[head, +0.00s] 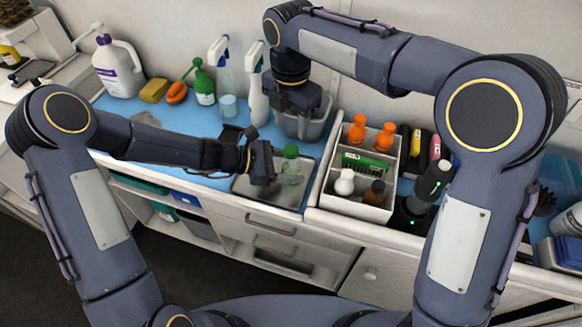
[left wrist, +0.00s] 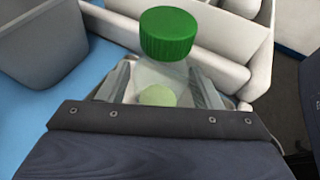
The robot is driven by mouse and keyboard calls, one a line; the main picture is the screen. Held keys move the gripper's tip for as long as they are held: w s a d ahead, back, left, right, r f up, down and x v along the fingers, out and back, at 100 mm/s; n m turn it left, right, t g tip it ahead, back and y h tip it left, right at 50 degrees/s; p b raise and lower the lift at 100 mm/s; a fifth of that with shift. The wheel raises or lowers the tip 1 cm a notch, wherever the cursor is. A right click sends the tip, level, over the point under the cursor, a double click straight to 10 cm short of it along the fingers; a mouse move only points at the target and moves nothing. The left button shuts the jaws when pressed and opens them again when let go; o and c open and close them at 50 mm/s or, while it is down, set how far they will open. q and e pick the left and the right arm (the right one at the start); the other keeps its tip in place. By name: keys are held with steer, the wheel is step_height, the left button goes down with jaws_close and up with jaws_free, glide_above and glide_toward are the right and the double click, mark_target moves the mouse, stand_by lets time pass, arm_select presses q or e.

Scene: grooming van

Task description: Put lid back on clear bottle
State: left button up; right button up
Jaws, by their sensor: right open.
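The clear bottle (head: 290,174) stands upright over the metal tray, with the green lid (head: 291,151) at its top. In the left wrist view the lid (left wrist: 168,34) sits level over the mouth of the bottle (left wrist: 160,78), with no gap that I can make out; whether it is screwed tight I cannot tell. My left gripper (head: 276,167) has a finger on each side of the bottle (left wrist: 160,92), below the lid, and appears shut on it. My right gripper (head: 301,110) is open, pointing down at the grey bin behind the bottle; its fingertips are partly hidden.
The metal tray (head: 245,187) lies on the blue counter mat. The grey bin (head: 318,130) is behind it. A white divided caddy (head: 350,206) with several small bottles stands close on the right. Spray bottles (head: 224,80) and a white jug (head: 118,68) stand at the back left.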

mark_target(291, 149)
arm_select(q)
steer(key=c, duration=1.2)
jaws_close()
arm_select(e)
steer(key=shift+f, duration=0.1)
steer(key=shift+f, duration=0.15)
steer(key=shift+r, duration=0.25)
steer(key=shift+f, duration=4.05)
